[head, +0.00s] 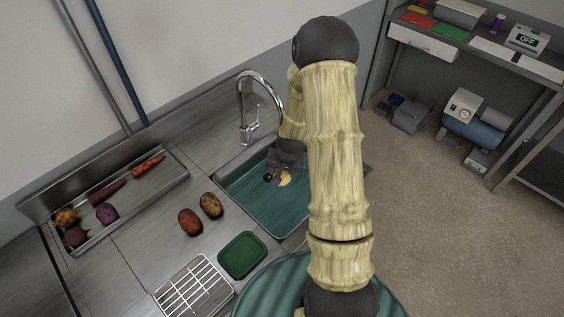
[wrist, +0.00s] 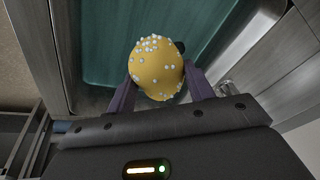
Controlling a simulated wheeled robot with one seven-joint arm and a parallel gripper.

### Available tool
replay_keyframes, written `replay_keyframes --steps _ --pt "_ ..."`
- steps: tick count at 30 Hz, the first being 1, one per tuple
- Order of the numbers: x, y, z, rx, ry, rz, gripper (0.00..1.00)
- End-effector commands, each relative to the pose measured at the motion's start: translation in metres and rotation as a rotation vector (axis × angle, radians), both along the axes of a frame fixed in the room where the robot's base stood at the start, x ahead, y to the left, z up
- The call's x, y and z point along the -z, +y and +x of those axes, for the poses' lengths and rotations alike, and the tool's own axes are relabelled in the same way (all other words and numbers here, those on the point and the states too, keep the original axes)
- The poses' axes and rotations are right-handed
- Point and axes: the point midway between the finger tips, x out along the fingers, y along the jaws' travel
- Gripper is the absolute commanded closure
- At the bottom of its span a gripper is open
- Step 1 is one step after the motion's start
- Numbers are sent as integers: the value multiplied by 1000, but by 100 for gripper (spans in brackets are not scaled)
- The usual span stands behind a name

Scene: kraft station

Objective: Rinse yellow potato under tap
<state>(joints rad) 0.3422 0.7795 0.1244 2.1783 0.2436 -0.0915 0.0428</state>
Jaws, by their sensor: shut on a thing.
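The yellow potato (wrist: 156,70) is held between the two purple fingers of my gripper (wrist: 160,88) in the wrist view. Its skin is dotted with small whitish drops or specks. In the head view the potato (head: 285,180) shows partly below my gripper (head: 279,176), over the sink basin (head: 240,202) with its teal bottom. My gripper is shut on it. The chrome tap (head: 246,108) arches at the back left of the sink, and part of a shiny fitting shows in the wrist view. I cannot tell whether water is running.
A red potato (head: 190,222) and a brown potato (head: 211,204) lie on the steel counter left of the sink. A metal tray (head: 140,203) with several vegetables stands at the far left. A green board (head: 242,255) and a wire rack (head: 194,290) lie in front.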

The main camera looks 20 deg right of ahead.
Motion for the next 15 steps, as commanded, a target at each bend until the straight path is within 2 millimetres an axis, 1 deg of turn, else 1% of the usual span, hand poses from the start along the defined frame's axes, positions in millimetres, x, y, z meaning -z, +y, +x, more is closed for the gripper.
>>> replay_keyframes --steps 10,15 --pt "1 8 -21 0 0 0 73" --pt "0 11 -28 0 -1 -1 73"
